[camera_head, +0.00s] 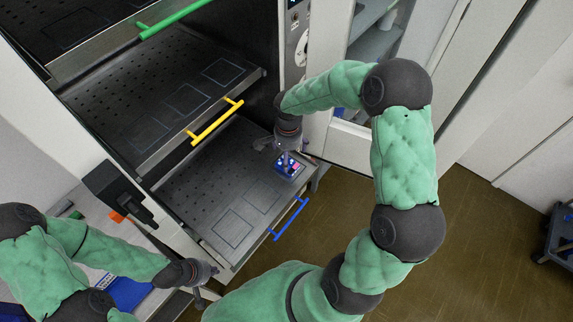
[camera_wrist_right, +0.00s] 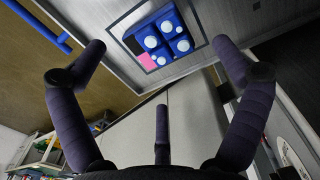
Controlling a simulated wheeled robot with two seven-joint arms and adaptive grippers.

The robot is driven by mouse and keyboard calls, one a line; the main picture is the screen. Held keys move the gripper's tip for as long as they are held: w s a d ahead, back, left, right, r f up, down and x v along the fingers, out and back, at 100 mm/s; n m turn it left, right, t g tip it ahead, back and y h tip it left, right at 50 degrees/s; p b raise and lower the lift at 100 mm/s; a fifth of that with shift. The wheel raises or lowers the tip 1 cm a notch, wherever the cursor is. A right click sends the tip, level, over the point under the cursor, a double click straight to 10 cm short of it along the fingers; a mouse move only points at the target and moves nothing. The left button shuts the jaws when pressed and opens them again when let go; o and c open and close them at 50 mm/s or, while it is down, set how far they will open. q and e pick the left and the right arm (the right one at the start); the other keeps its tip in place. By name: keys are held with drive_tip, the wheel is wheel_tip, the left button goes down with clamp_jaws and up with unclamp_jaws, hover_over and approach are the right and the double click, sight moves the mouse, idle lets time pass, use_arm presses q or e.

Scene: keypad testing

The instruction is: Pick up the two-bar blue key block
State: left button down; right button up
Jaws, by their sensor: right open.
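A blue key block (camera_wrist_right: 165,38) with several white round keys and a black and a pink patch beside it sits inside a marked square on the lowest shelf; two bars cannot be made out. It also shows small in the head view (camera_head: 287,164). My right gripper (camera_head: 279,144) is just above it, partly hiding it. In the wrist view the right gripper (camera_wrist_right: 158,52) is open, its fingers spread either side of the block and apart from it. My left gripper (camera_head: 206,287) is low at the left, away from the block; its fingers are too small to read.
The lowest pull-out shelf (camera_head: 185,190) has a blue handle (camera_head: 290,219) and empty marked squares. Above it are shelves with a yellow handle (camera_head: 217,122) and a green handle (camera_head: 172,20). A blue cart (camera_head: 560,235) stands at far right. Floor between is clear.

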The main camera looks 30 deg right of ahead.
sight(293, 167)
wheel_tip(293, 167, down, 5)
drive_tip(key=shift+a+f, duration=0.1)
drive_tip(key=c, duration=1.4)
